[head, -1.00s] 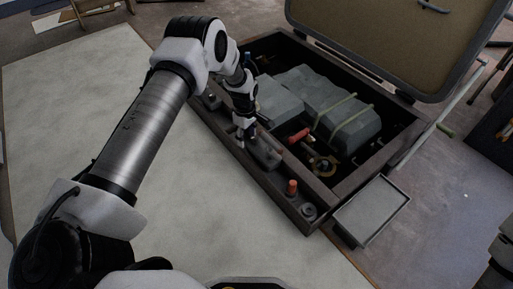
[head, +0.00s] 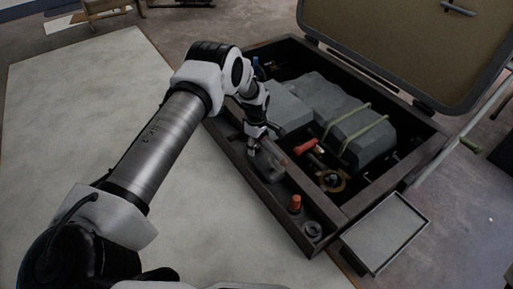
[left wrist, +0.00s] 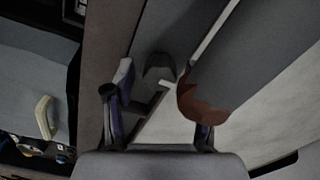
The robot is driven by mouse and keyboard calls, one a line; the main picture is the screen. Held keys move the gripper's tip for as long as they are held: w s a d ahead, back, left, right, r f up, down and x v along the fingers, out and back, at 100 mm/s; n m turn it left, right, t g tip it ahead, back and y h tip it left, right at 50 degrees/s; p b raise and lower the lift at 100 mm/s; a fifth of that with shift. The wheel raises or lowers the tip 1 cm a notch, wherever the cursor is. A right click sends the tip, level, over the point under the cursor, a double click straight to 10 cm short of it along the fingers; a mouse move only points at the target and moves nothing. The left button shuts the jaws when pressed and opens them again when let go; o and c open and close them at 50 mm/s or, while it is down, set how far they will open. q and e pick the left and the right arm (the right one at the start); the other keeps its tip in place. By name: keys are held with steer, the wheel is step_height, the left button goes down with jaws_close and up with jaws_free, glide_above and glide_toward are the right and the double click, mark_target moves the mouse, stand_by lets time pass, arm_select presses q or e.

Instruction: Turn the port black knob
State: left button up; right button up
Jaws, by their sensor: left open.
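My left gripper (head: 258,150) reaches down over the near ledge of the open box. In the left wrist view the gripper (left wrist: 162,100) has its two fingers apart with nothing held between them. A small dark knob (left wrist: 158,67) stands just beyond the fingertips there, roughly in line with the gap; I cannot tell whether it is the port black knob. A grey bar with a red-brown end (left wrist: 203,103) lies across the right finger's side, close to the camera. In the head view the gripper and arm hide part of the ledge, and no black knob shows clearly.
The box (head: 285,235) holds grey blocks (head: 345,110), a red handle (head: 307,146) and a brass fitting (head: 331,180). An orange-red knob (head: 295,204) and a round grey fitting (head: 312,231) stand on the ledge. The open lid (head: 400,45) rises behind. A grey tray (head: 385,232) is at right.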

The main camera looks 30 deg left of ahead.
arm_select(q)
steer(key=shift+r, duration=0.15)
jaws_close()
